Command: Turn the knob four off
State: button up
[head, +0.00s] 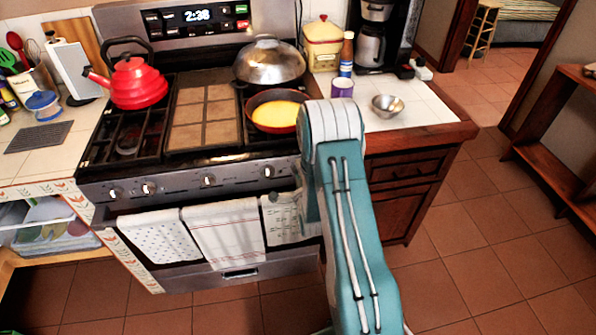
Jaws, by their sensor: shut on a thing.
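The stove (190,165) stands at the left and centre, with a row of silver knobs along its front panel. From the left, the first knob (115,193), second knob (148,188), third knob (208,181) and fourth visible knob (268,171) show. The right end of the panel is hidden behind my teal and white arm, so I cannot tell whether another knob is there. The numbering is not marked, and the knob settings are too small to read. My arm reaches to the stove's right front corner. My gripper is hidden behind my arm links.
A pan with yellow food (276,113), a lidded pan (269,66) and a red kettle (133,82) sit on the stove. Towels (225,233) hang on its front. The right counter holds a metal bowl (388,105) and purple cup (342,88). Tiled floor (470,240) is clear at right.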

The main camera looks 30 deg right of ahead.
jog(key=o, duration=1.1)
jog(key=shift+s+d+f, duration=0.1)
jog(key=shift+f, duration=0.15)
jog(key=shift+o, duration=0.2)
jog(key=shift+r, duration=0.1)
jog(key=v, duration=1.1)
jog(key=shift+s, duration=0.4)
jog(key=shift+w, duration=0.1)
